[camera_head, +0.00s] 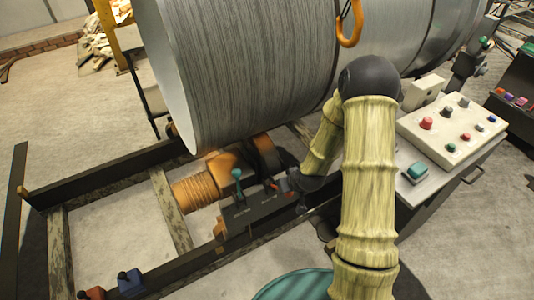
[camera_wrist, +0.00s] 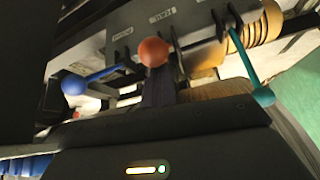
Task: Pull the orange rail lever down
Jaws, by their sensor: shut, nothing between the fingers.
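The orange rail lever shows in the wrist view as a round orange knob (camera_wrist: 153,51) in front of a grey labelled panel (camera_wrist: 165,22). My gripper (camera_wrist: 159,88) is shut and empty, its dark fingers pointing at the knob and overlapping its lower edge in the picture. I cannot tell whether they touch. A blue-knobbed lever (camera_wrist: 74,84) is to the left and a teal lever (camera_wrist: 262,95) to the right. In the head view my gripper (camera_head: 284,185) is low beside the lever panel (camera_head: 250,208), right of the teal lever (camera_head: 237,174); the orange knob is hard to make out there.
A large grey drum (camera_head: 235,70) hangs over the lever panel. An orange ribbed cylinder (camera_head: 195,193) lies left of it. A dark frame (camera_head: 110,178) surrounds the area. A control box with buttons (camera_head: 452,125) stands to the right, and an orange hook (camera_head: 350,30) is above.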

